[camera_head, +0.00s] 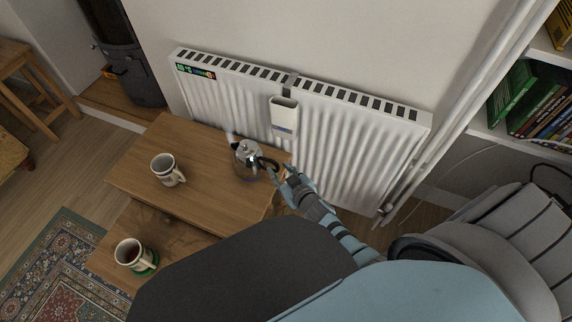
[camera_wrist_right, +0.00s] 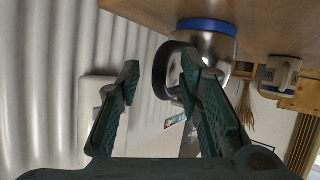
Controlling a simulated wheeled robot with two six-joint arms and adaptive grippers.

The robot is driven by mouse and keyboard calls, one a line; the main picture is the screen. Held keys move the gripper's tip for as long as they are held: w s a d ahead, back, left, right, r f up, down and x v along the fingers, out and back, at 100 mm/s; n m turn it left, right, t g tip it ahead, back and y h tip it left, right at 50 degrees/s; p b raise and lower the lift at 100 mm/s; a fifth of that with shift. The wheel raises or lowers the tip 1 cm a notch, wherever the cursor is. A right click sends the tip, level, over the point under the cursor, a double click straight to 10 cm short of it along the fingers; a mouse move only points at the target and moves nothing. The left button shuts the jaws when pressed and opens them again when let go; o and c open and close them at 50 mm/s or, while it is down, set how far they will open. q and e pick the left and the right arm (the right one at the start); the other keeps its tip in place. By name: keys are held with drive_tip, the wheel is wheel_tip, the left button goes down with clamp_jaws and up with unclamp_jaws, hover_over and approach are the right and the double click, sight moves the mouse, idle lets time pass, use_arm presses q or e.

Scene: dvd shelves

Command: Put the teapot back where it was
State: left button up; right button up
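The teapot (camera_head: 247,162), silvery with a black handle (camera_head: 268,163), stands upright on the wooden table near the radiator. Its handle points toward my right gripper (camera_head: 284,176), which is at the table's right edge. In the right wrist view the picture is upside down, and the teapot (camera_wrist_right: 219,50) shows a blue band at its base. There my right gripper (camera_wrist_right: 158,72) has its fingers spread, with part of the black handle (camera_wrist_right: 160,77) seen between them. I cannot tell whether a finger touches the handle. My left gripper is not in view.
A mug (camera_head: 164,170) stands on the upper table (camera_head: 135,175). Another mug (camera_head: 128,252) stands on a green coaster on the lower table. The white radiator (camera_head: 350,140) with a hanging white holder (camera_head: 284,116) is close behind. Bookshelves (camera_head: 540,100) are at the right.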

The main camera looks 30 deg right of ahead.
drive_tip(key=p+v, duration=0.3)
drive_tip(key=v, duration=0.9)
drive_tip(key=s+d+f+m+g+h, duration=0.1)
drive_tip(key=s+f+g, duration=0.2)
drive_tip(key=s+f, duration=0.55)
drive_tip(key=s+d+f+g, duration=0.2)
drive_tip(key=s+f+g, duration=0.2)
drive_tip(key=s+f, duration=0.45)
drive_tip(key=s+d+f+g, duration=0.1)
drive_tip(key=s+f+g, duration=0.5)
drive_tip(key=s, duration=0.9)
wheel_tip(320, 180, up, 8)
drive_tip(key=t+p, duration=0.1)
drive_tip(key=p, duration=0.8)
drive_tip(key=shift+w+m+p, duration=0.25)
drive_tip(key=shift+m+p, duration=0.05)
